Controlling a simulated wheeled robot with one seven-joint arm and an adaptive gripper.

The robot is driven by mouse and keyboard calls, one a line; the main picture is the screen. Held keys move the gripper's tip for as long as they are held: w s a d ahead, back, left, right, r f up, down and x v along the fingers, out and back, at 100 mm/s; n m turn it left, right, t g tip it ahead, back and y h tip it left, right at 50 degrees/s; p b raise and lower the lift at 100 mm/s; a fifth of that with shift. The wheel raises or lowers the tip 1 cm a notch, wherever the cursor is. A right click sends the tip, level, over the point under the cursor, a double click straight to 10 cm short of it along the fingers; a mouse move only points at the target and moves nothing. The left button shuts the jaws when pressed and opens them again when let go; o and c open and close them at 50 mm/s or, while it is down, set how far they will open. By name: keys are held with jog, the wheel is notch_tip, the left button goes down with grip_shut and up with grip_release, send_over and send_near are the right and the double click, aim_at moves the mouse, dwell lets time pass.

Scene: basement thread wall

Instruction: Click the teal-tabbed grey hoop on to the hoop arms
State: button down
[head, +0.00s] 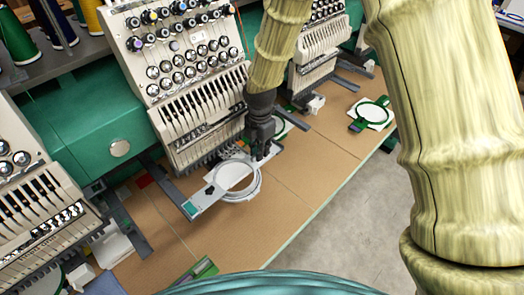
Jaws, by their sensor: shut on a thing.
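My gripper (262,155) points down and is shut on the hoop's right side; the fingers hide the exact grip. A dark hoop arm (168,186) reaches out from the machine at left, and its end is close to the left bracket. I cannot tell whether they touch. The right hoop arm is hidden behind my gripper.
The middle machine head (178,60) stands behind the hoop, with other heads left and right. A green hoop (371,113) lies at the right, another partly behind my gripper.

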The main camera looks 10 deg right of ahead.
jog(key=shift+w+d+f, duration=0.1)
dwell(0.7)
jog(key=c, duration=1.4)
grip_release()
